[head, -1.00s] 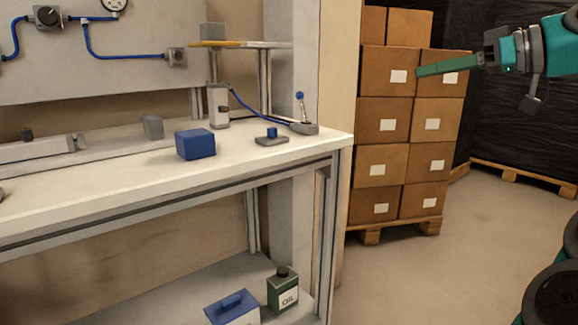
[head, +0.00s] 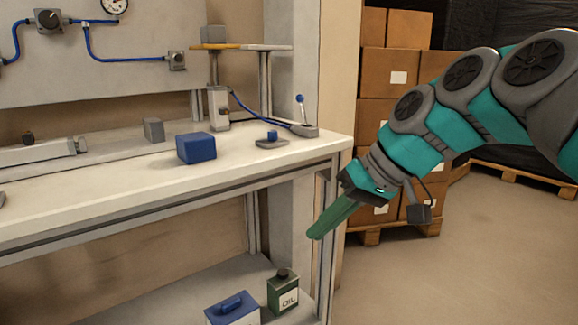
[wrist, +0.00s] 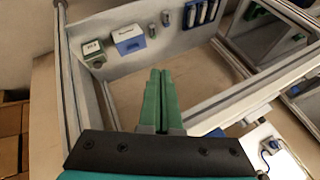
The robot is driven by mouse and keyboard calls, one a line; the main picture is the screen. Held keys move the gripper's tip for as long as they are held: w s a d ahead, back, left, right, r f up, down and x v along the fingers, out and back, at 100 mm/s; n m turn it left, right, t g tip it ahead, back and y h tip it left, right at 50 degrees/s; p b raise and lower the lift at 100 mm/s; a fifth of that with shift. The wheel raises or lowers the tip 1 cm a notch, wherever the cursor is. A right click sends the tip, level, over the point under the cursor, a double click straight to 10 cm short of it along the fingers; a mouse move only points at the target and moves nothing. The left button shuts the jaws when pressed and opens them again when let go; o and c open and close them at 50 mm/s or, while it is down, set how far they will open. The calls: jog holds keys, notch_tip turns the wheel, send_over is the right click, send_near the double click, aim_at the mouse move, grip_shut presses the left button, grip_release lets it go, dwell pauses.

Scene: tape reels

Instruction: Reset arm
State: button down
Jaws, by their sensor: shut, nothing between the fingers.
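My gripper (head: 322,225) is in front of the right end of the workbench in the head view. Its green fingers point down and to the left, near the bench's right legs. In the wrist view the two fingers (wrist: 159,95) lie side by side, shut with nothing between them. My teal and grey arm comes in from the right side of the head view and covers part of the cardboard boxes.
The workbench (head: 100,205) holds a blue block (head: 196,148), a small grey block (head: 154,130) and a blue-knobbed lever (head: 302,122). An oil can (head: 283,292) and a blue-lidded box (head: 232,308) stand on the lower shelf. Boxes (head: 385,125) are stacked behind. Floor at right is clear.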

jog(key=s+d+f+m+g+h, duration=0.2)
jog(key=s+d+f, duration=0.3)
jog(key=s+f, duration=0.6)
jog(key=s+d+f+m+g+h, duration=0.2)
jog(key=s+d+f+h, duration=0.2)
jog(key=s+f, duration=0.8)
jog(key=shift+d+f+m+h, duration=0.35)
jog(key=shift+f+h, duration=0.15)
jog(key=shift+f, duration=0.3)
